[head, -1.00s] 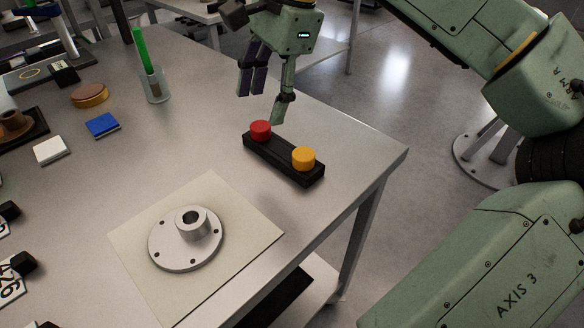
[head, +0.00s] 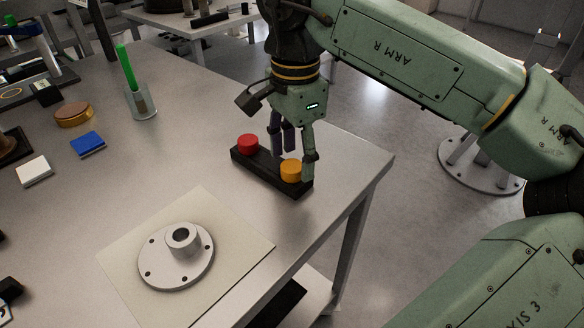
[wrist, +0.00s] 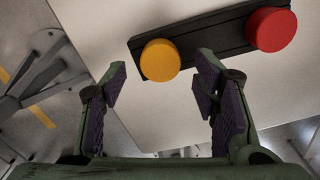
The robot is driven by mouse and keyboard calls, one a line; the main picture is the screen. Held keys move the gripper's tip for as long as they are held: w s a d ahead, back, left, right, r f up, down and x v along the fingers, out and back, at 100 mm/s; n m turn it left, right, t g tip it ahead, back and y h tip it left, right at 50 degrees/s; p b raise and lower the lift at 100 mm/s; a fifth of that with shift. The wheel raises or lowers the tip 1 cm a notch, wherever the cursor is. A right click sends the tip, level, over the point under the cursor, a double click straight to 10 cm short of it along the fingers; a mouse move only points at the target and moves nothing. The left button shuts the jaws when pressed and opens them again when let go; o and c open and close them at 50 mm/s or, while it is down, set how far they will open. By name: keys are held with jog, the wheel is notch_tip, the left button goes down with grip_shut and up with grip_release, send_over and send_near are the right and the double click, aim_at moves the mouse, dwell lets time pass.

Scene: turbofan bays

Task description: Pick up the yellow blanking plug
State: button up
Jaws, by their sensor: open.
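The yellow blanking plug (head: 291,170) sits in the right end of a black holder (head: 268,176) near the table's right edge. A red plug (head: 248,144) sits in the holder's other end. My gripper (head: 296,160) is open and empty, its fingers pointing down just behind and beside the yellow plug. In the wrist view, the yellow plug (wrist: 160,60) shows beyond the gap between the open fingertips (wrist: 158,82), nearer the left finger. The red plug (wrist: 271,29) lies to the right, outside the fingers. I cannot tell whether a finger touches the yellow plug.
A flanged metal hub (head: 177,256) stands on a pale mat (head: 235,262) in front. A glass with a green stick (head: 141,102), a blue block (head: 88,145) and a white block (head: 34,171) are to the left. The table around the holder is clear.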

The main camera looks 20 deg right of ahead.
jog(key=shift+f, duration=0.8)
jog(key=shift+c, duration=0.4)
jog(key=c, duration=0.9)
jog(key=shift+o, duration=0.2)
jog(key=shift+r, duration=0.1)
jog(key=shift+r, duration=0.55)
notch_tip(320, 180, up, 2)
jog(key=shift+r+b, duration=0.2)
jog(key=shift+b, duration=0.25)
jog(key=s+a+r+b, duration=0.1)
jog(key=s+b, duration=0.1)
jog(key=s, duration=1.4)
jog(key=shift+r, duration=0.2)
